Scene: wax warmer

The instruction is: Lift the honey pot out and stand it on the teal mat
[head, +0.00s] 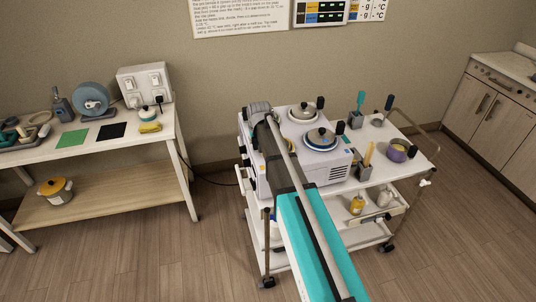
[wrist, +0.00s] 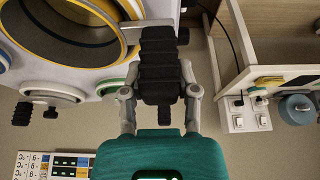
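My gripper (wrist: 160,75) has its two grey fingers on either side of a black ribbed handle (wrist: 159,50) and is shut on it. The handle's metal bracket leads to a round dark opening with a yellow rim (wrist: 112,62), which I take to be the honey pot in its well. I cannot tell whether the pot is seated or raised. In the head view my arm hides most of that spot on the white warmer (head: 325,165). A green mat (head: 72,138) lies on the left table beside a black mat (head: 111,131); no mat looks clearly teal.
The left table (head: 165,137) also holds a blue reel (head: 91,97) and a yellow item (head: 150,127).

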